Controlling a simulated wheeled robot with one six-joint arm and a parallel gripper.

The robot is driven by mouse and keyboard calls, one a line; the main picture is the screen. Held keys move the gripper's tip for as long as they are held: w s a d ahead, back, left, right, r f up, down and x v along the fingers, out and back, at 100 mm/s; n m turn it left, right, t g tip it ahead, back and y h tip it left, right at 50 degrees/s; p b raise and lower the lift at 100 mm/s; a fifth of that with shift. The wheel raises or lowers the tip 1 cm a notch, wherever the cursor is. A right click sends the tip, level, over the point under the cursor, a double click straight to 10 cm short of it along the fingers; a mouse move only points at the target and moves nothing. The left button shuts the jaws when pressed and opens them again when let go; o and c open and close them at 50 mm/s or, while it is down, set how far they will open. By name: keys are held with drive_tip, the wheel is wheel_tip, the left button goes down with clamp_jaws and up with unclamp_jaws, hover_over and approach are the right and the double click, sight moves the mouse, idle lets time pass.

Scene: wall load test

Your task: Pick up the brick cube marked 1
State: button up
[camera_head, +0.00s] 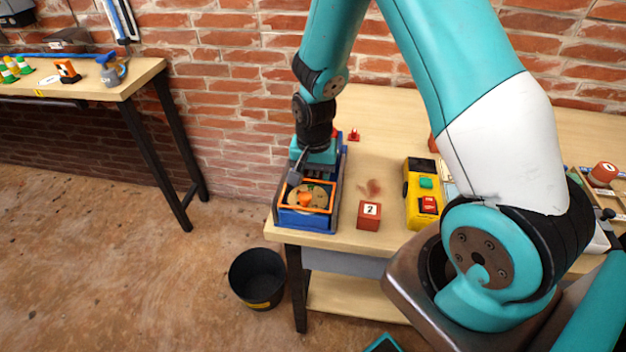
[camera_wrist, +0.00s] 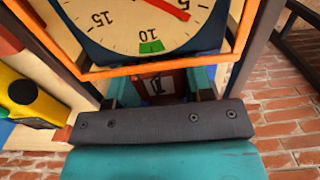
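The brick cube marked 1 (camera_wrist: 165,84) is reddish brown and shows in the wrist view between my gripper's two teal fingers (camera_wrist: 163,88). The fingers stand close on both sides of it; whether they press on it I cannot tell. An orange frame and a dial partly cover the cube's upper part in that view. In the head view my gripper (camera_head: 314,158) points down at the blue device with a dial (camera_head: 293,219), behind its dial. Cube 1 is hidden there. Another brick cube, marked 2 (camera_head: 369,216), stands on the table right of the device.
The dial (camera_wrist: 140,22) and orange frame (camera_wrist: 90,75) are very near my gripper. A yellow device (camera_head: 420,205) stands farther right on the wooden table (camera_head: 385,125). A black bucket (camera_head: 258,278) is on the floor. The brick wall is close behind.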

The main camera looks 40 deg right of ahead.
drive_tip(key=shift+c, duration=0.8)
drive_tip(key=shift+r, duration=0.15)
